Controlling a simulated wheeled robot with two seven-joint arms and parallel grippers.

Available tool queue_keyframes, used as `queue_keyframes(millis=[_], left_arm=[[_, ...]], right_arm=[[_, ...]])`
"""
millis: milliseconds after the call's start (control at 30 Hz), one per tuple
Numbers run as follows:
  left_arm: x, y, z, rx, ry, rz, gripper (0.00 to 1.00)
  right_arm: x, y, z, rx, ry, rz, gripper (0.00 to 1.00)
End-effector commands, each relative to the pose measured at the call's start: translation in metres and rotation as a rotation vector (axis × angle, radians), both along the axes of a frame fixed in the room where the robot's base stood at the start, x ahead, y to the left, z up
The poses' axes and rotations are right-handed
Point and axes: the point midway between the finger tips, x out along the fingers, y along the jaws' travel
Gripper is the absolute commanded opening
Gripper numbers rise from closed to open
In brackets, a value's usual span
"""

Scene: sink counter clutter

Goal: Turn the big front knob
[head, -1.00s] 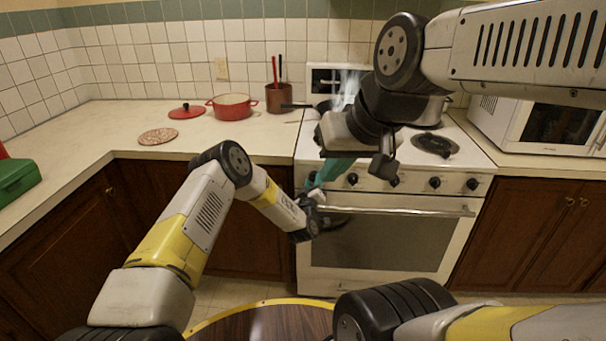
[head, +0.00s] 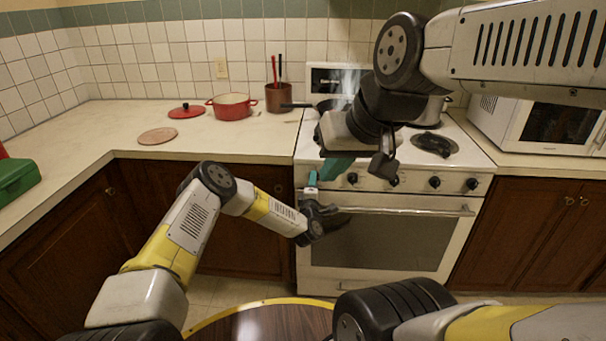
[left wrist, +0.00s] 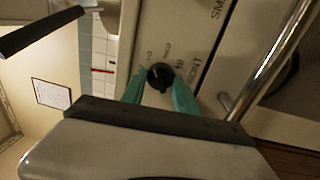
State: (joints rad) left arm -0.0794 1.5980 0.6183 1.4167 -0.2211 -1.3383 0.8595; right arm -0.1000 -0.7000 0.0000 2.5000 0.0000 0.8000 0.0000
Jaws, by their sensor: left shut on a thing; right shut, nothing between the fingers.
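The stove (head: 385,245) stands at the middle right with a row of black knobs on its front panel. In the left wrist view a round black knob (left wrist: 159,76) with printed marks around it sits between my two teal fingers. My left gripper (head: 312,178) is shut on this knob, at the left end of the panel; it hides the knob in the head view. My right gripper (head: 336,168) hangs in front of the panel, shut and empty, just right of the left one. Other knobs (head: 434,182) show farther right.
The oven handle (head: 420,211) runs below the knobs, close to my left wrist. A pan (head: 328,104) and a pot (head: 434,108) stand on the stove. A red pot (head: 231,106) and red lid (head: 186,111) are on the counter; a microwave (head: 560,125) stands at right.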

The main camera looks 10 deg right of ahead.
Motion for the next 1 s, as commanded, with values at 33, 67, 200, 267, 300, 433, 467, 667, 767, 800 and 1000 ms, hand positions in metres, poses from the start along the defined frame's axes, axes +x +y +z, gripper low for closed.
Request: queue_keyframes(millis=[33,67,200,267,300,433,467,667,767,800,1000], left_arm=[[0.0002,0.0010,-0.0011,-0.029,0.010,0.003,0.00],[0.0001,0.0009,-0.0012,-0.045,0.015,0.002,0.00],[0.0001,0.0009,-0.0011,-0.107,0.033,0.002,0.00],[0.0002,0.0009,-0.0009,-0.127,0.038,0.003,0.00],[0.0002,0.0009,-0.0009,-0.138,0.041,0.003,0.00],[0.0001,0.0009,-0.0011,-0.161,0.047,0.002,0.00],[0.0001,0.0008,-0.0011,-0.165,0.048,0.002,0.00],[0.0001,0.0008,-0.0012,-0.172,0.050,0.002,0.00],[0.0000,0.0007,-0.0013,-0.172,0.050,0.002,0.00],[0.0000,0.0008,-0.0013,-0.172,0.050,0.002,0.00],[0.0000,0.0007,-0.0013,-0.171,0.051,0.002,0.54]], right_arm=[[0.0000,0.0000,0.0000,0.000,0.000,0.000,0.00],[0.0000,0.0000,0.0000,0.000,0.000,0.000,0.00],[0.0000,0.0000,0.0000,0.000,0.000,0.000,0.00],[0.0000,0.0000,0.0000,0.000,0.000,0.000,0.00],[0.0000,0.0000,0.0000,0.000,0.000,0.000,0.00],[0.0000,0.0000,0.0000,0.000,0.000,0.000,0.00],[0.0000,0.0000,0.0000,0.000,0.000,0.000,0.00],[0.0000,0.0000,0.0000,0.000,0.000,0.000,0.00],[0.0000,0.0000,0.0000,0.000,0.000,0.000,0.00],[0.0000,0.0000,0.0000,0.000,0.000,0.000,0.00],[0.0000,0.0000,0.0000,0.000,0.000,0.000,0.00]])
